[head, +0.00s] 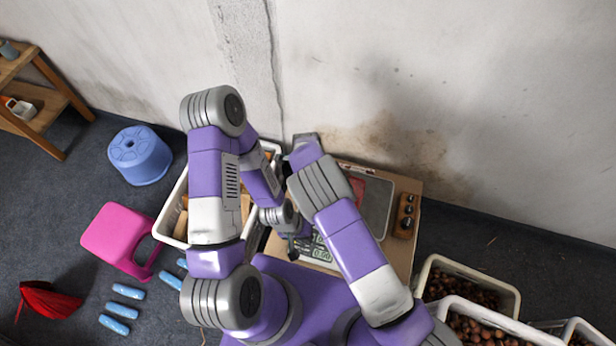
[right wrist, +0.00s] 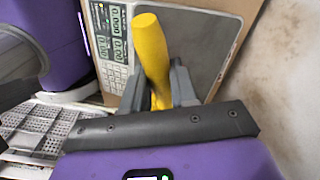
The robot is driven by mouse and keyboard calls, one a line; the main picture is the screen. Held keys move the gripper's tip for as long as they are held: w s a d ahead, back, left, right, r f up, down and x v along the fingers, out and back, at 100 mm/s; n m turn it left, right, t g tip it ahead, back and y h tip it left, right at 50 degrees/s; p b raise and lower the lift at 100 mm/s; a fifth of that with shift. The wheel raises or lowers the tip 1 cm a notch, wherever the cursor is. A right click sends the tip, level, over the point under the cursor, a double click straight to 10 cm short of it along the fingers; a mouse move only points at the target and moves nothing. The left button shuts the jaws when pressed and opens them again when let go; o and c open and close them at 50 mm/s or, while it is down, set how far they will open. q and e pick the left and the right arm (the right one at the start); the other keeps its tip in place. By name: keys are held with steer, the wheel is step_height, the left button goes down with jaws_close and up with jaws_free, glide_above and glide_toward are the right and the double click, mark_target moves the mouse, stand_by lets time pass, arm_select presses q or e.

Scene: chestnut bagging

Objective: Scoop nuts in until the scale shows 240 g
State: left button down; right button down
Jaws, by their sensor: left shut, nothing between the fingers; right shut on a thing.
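The scale's steel plate (head: 377,208) lies on a brown board by the wall, with its keypad panel (head: 318,250) partly behind my arms. In the right wrist view, the scale's green displays (right wrist: 116,35) seem to show zeros, though the digits are small. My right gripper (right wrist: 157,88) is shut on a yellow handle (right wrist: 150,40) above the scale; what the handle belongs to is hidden. In the head view my right arm hides that gripper. My left gripper (head: 292,246) is shut and empty near the panel's left side. Chestnuts (head: 465,287) fill white crates at the lower right.
A white crate (head: 180,207) with brown contents stands left of the scale, partly behind my left arm. A wooden block with dark round spots (head: 407,214) is right of the plate. A pink stool (head: 115,238), blue stool (head: 140,155) and blue pieces (head: 122,308) are on the left floor.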

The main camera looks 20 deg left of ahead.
steer(key=shift+w+d+r+y, duration=0.15)
steer(key=shift+d+y, duration=0.2)
steer(key=shift+y, duration=0.35)
steer(key=shift+w+d+r+g+y+b, duration=0.15)
steer(key=shift+d+r+g+y+b, duration=0.15)
steer(key=shift+r+y, duration=0.3)
steer(key=shift+w+d+r+g+y+b, duration=0.1)
steer(key=shift+d+r+g+y, duration=0.1)
steer(key=shift+d+r+y, duration=0.3)
steer(key=d+r+y+b, duration=0.1)
steer(key=r+y+b, duration=0.1)
steer(key=b, duration=0.1)
steer(key=shift+w+d+g, duration=0.3)
steer(key=shift+d, duration=0.1)
steer(key=w+d+r+g+y+b, duration=0.1)
steer(key=d+r+y+b, duration=0.1)
steer(key=d+y, duration=0.3)
steer(key=shift+w+r+g, duration=0.2)
steer(key=shift+r+g, duration=0.1)
steer(key=shift+r, duration=0.4)
steer(key=shift+a, duration=0.1)
